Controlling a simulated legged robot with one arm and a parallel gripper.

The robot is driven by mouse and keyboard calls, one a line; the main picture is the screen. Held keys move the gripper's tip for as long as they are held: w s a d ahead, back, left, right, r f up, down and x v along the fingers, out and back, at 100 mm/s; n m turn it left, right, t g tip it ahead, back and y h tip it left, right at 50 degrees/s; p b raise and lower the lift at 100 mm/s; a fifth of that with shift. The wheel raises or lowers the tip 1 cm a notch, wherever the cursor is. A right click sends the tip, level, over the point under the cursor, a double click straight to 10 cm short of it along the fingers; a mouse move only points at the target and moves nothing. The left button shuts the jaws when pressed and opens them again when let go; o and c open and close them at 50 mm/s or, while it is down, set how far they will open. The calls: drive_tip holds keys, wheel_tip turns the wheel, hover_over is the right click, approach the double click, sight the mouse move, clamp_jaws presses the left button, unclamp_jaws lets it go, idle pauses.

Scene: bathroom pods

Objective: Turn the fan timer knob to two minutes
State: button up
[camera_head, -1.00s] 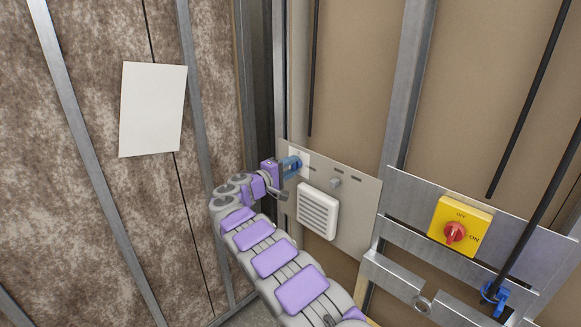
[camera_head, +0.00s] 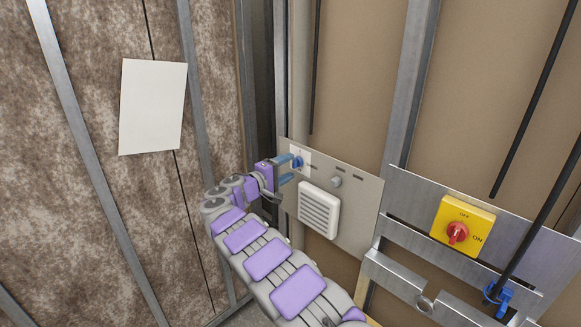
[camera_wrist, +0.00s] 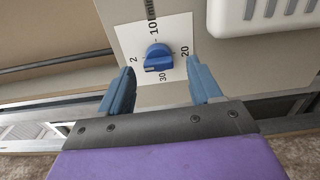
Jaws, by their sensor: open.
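The blue fan timer knob (camera_wrist: 158,57) sits on a white dial plate (camera_wrist: 125,42) with the marks 2, 10 min, 20 and 30. In the wrist view its ridge lies roughly crosswise; its exact pointing is hard to read. In the head view the knob (camera_head: 298,162) shows at the upper left of a grey panel (camera_head: 357,215). My gripper (camera_wrist: 162,76) is open and empty. Its two blue fingers point at the dial, with the knob ahead of the gap between them, and do not appear to touch it.
Farther right is a yellow switch box (camera_head: 461,226) with a red knob. A metal stud (camera_head: 409,85) stands behind the panel. A blank sheet (camera_head: 152,107) hangs left.

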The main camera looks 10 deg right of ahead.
drive_tip(key=v, duration=1.5)
drive_tip(key=shift+w, duration=0.15)
drive_tip(key=s+d+r+m+g+b, duration=0.15)
drive_tip(key=s+d+g, duration=0.35)
drive_tip(key=d, duration=0.6)
drive_tip(key=s+d+r+m+g+b, duration=0.1)
drive_tip(key=s+d+r+m+g, duration=0.2)
drive_tip(key=s+d, duration=0.6)
drive_tip(key=s+d+f+m+g+y+b, duration=0.1)
drive_tip(key=s+d+f+g+y, duration=0.15)
drive_tip(key=s+d, duration=0.5)
drive_tip(key=s+f+m+g+y+b, duration=0.1)
drive_tip(key=s+f+y, duration=0.2)
drive_tip(key=s, duration=0.6)
drive_tip(key=s+f+m+g+y+b, duration=0.1)
drive_tip(key=s+f+y, duration=0.15)
drive_tip(key=s, duration=0.55)
drive_tip(key=s+a+f+y+b, duration=0.1)
drive_tip(key=s+a+f+y, duration=0.2)
drive_tip(key=s+a, duration=0.3)
drive_tip(key=s+a+f+y, duration=0.3)
drive_tip(key=s+a+f, duration=0.3)
drive_tip(key=s, duration=0.5)
drive_tip(key=shift+a+f+y+b, duration=0.3)
drive_tip(key=shift+a+b, duration=0.1)
drive_tip(key=shift+a, duration=0.2)
